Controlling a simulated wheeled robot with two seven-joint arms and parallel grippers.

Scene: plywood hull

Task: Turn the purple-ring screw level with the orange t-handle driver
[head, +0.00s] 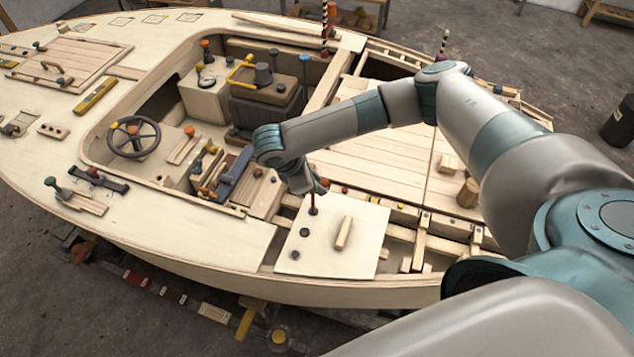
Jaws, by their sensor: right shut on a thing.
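My right gripper (314,189) points down above the pale square panel (350,262) on the near side of the hull. It is shut on the orange t-handle driver (313,201); the handle is mostly hidden by the gripper, and only a thin reddish shaft shows below it. The shaft comes down at the farthest of three dark screw heads in a row on the panel. I cannot make out a purple ring on any screw at this size, nor whether the tip sits in the screw. The other dark screw heads (304,232) stand nearer. My left gripper is not in view.
A loose wooden block (343,233) lies on the panel right of the screws. Left of the panel is the cockpit with a steering wheel (134,137) and a blue lever part (236,172). Open framing (421,240) lies to the right.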

